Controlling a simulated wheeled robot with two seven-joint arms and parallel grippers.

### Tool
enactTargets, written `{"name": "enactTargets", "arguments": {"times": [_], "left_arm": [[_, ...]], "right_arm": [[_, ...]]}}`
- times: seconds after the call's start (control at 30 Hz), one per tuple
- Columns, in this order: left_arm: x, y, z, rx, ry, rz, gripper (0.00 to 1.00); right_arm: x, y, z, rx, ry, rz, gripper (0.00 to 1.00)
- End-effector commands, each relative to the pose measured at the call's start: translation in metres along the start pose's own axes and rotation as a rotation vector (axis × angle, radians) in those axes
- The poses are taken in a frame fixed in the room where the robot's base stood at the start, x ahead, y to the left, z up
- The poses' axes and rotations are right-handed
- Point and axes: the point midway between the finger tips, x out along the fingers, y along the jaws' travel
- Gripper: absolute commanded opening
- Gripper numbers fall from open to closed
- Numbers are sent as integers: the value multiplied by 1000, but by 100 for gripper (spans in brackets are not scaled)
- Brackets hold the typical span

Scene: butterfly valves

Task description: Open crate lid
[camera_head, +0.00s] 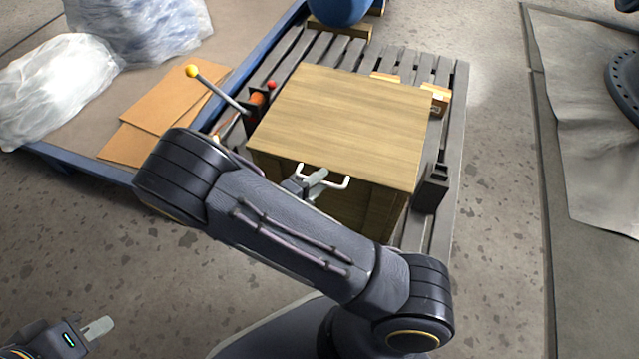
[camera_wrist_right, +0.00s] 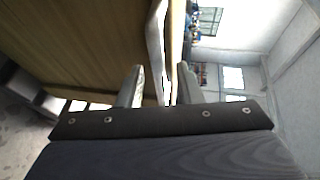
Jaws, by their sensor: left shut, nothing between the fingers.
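The wooden crate (camera_head: 345,115) stands on a grey pallet with its flat lid down. A white bar handle (camera_head: 338,184) sticks out at the lid's front edge. My right gripper (camera_head: 317,183) is at this handle, partly behind my own arm. In the right wrist view, its two fingers (camera_wrist_right: 158,88) stand apart on either side of a white strip (camera_wrist_right: 156,45), likely the handle, with gaps visible. Whether they touch it is unclear. My left gripper (camera_head: 98,328) is low at the left, shut and empty, away from the crate.
The slatted pallet (camera_head: 449,105) lies under the crate. A lever with a yellow knob (camera_head: 192,71) stands close to the crate's left side. A blue-edged platform (camera_head: 75,165) holds plastic bags (camera_head: 60,85) and cardboard (camera_head: 165,115).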

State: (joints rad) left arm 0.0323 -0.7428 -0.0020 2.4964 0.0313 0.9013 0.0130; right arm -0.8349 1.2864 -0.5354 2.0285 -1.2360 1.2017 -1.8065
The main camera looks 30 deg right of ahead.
Motion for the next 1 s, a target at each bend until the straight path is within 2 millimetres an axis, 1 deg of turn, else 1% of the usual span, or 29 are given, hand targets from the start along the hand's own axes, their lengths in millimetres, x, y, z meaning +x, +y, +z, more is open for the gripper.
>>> {"name": "enactTargets", "arguments": {"times": [0.1,0.37,0.6,0.9,1.0], "left_arm": [[3,-1,1,0,0,0,0],[2,-1,1,0,0,0,0],[2,-1,1,0,0,0,0],[2,-1,1,0,0,0,0],[-2,1,-1,0,0,0,0]], "right_arm": [[7,0,0,1,0,2,32],[8,0,0,1,0,2,32],[8,0,0,1,0,2,1],[7,-1,0,2,0,2,0],[7,-4,0,1,1,5,0]]}}
